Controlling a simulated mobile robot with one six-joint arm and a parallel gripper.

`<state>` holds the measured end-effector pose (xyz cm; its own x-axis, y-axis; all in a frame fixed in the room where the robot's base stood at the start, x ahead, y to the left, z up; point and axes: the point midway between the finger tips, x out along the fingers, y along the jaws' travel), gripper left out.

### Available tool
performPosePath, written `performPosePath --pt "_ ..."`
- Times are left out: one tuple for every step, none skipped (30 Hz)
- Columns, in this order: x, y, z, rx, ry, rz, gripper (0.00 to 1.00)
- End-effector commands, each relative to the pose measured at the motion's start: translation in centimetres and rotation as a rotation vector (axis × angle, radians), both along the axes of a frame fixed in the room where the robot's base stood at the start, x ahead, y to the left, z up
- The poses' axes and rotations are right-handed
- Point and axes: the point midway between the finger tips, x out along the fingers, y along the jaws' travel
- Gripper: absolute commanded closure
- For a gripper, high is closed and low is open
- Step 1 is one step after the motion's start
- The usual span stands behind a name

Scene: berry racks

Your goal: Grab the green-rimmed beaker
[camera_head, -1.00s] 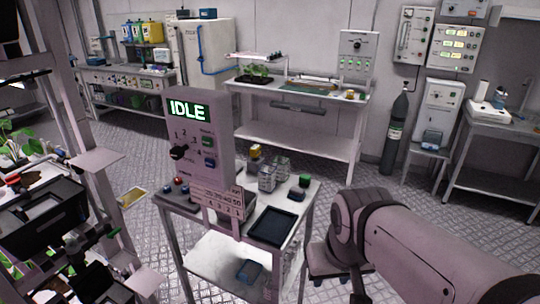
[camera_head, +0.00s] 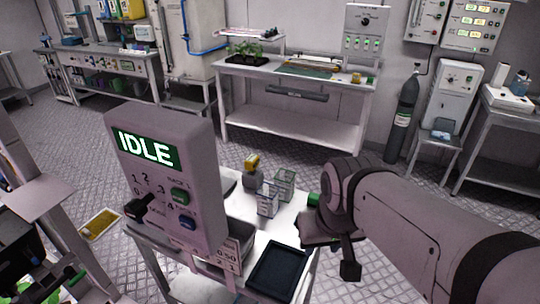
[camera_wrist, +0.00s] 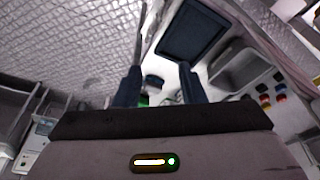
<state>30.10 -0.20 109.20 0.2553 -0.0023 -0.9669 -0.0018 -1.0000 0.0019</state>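Two clear square-sided beakers stand upright side by side on the small white table in the head view. The rear one (camera_head: 284,182) seems to have a greenish rim. The front one (camera_head: 267,203) looks pale-rimmed. My gripper (camera_wrist: 158,86) is open in the wrist view, with its two dark fingers apart and nothing held between them. In the head view my arm comes in from the right, and its end is right of the beakers, apart from them. I cannot make out either beaker in the wrist view.
The console reading IDLE (camera_head: 160,180) stands left of the beakers. A yellow-topped bottle (camera_head: 252,172) is beside them. A dark tray (camera_head: 274,270) lies at the table's front; it also shows in the wrist view (camera_wrist: 192,34). A green block (camera_head: 314,199) sits close to my arm.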

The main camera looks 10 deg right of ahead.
Motion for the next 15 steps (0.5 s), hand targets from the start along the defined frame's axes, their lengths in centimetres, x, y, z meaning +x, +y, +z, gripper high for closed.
performPosePath --pt "0.0 0.0 0.0 0.0 0.0 0.0 0.64" --pt "0.0 0.0 0.0 0.0 0.0 0.0 0.63" --pt "0.0 0.0 0.0 0.0 0.0 0.0 0.6" --pt "0.1 0.0 0.0 0.0 0.001 -0.002 0.57" --pt "0.3 0.0 0.0 -0.001 0.001 -0.005 0.55" --pt "0.7 -0.1 0.0 -0.002 0.002 -0.013 0.51" --pt "1.2 -0.1 0.1 -0.003 0.002 -0.02 0.49" --pt "1.7 -0.1 0.1 -0.005 0.003 -0.032 0.46" --pt "2.8 -0.8 0.2 -0.008 0.002 -0.039 0.43" --pt "3.7 -1.1 0.2 -0.011 0.003 -0.054 0.41" --pt "4.8 -1.3 0.2 -0.015 0.002 -0.074 0.38" --pt "6.4 -1.4 0.2 -0.019 0.0 -0.105 0.35" --pt "7.8 -1.5 0.1 -0.023 -0.002 -0.13 0.33" --pt "9.2 -1.5 0.0 -0.025 -0.005 -0.156 0.3" --pt "11.1 -1.6 -0.2 -0.03 -0.01 -0.191 0.27"
